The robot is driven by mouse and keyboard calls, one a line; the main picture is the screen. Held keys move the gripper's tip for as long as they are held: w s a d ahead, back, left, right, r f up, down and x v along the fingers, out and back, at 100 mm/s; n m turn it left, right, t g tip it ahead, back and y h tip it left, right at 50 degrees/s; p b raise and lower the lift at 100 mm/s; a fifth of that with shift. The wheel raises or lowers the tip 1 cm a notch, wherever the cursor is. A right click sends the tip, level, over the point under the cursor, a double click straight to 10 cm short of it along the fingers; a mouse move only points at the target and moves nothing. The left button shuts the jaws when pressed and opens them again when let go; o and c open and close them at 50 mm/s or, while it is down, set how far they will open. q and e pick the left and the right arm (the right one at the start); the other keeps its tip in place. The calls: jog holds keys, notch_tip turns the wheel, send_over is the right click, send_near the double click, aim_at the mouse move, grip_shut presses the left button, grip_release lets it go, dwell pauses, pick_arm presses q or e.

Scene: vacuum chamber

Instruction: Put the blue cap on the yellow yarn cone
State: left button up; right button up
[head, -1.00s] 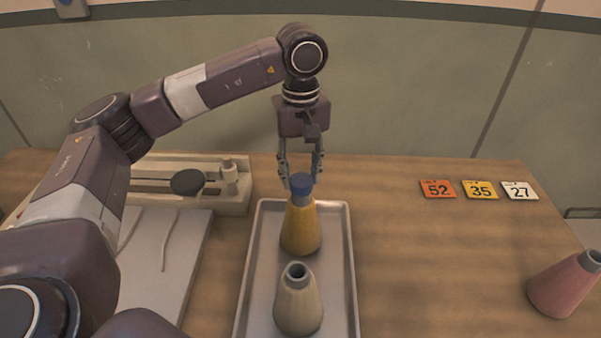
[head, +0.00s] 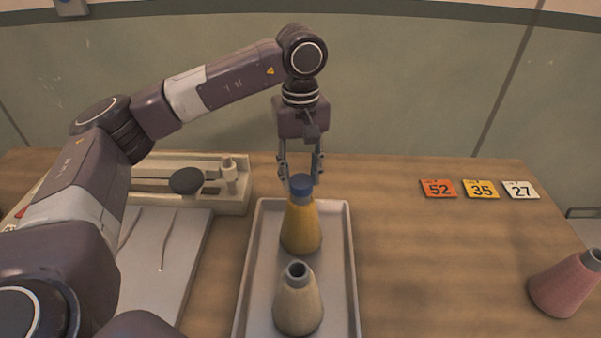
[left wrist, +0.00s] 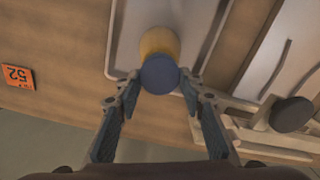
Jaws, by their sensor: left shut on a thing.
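The yellow yarn cone (head: 301,228) stands upright in a metal tray, its grey neck showing at the top. The blue cap (head: 301,184) is at the top of this neck, in line with it. Whether it is fully seated I cannot tell. My left gripper (head: 302,182) points down with its fingers on either side of the cap and is shut on it. In the left wrist view the cap (left wrist: 160,75) lies between the fingertips and covers part of the yellow cone (left wrist: 158,42). My right gripper is not in view.
A beige cone (head: 298,307) stands in front of the yellow one in the tray (head: 349,270). A pink cone (head: 565,285) is at the far right. Number cards (head: 480,189) lie at the back right. A scale-like device (head: 225,190) is left.

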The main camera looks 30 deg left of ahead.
pick_arm(q)
jog(key=shift+f+b, duration=0.8)
jog(key=shift+f, duration=0.3)
jog(key=o, duration=0.9)
jog(key=shift+r, duration=0.15)
notch_tip(320, 180, up, 12)
jog(key=shift+f, duration=0.15)
